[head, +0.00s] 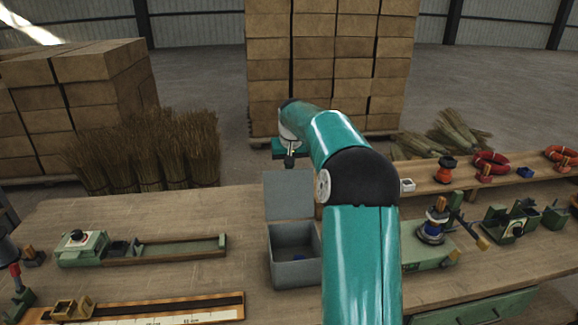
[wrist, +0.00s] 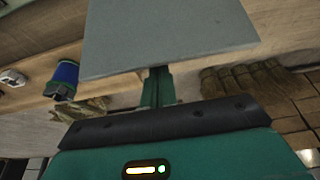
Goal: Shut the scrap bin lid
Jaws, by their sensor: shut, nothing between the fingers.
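The grey scrap bin (head: 281,240) stands on the bench in the middle of the head view. Its lid (head: 288,195) is open and stands about upright at the bin's far side. A small blue thing shows inside the bin. My gripper (head: 289,162) is shut and empty, just above the lid's top edge and seemingly behind it. In the wrist view, the lid (wrist: 165,35) is a broad grey plate at the top, and my gripper (wrist: 158,78) points at its edge, with its tips close to it or hidden by it. I cannot tell whether they touch.
A green fixture with a wooden bed (head: 170,248) lies left of the bin. A ruled wooden board (head: 150,310) is at the front left. A winding device (head: 434,222) stands right of my arm. A raised shelf (head: 430,178) with red rings runs behind it. Stacked boxes (head: 268,75) stand beyond the bench.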

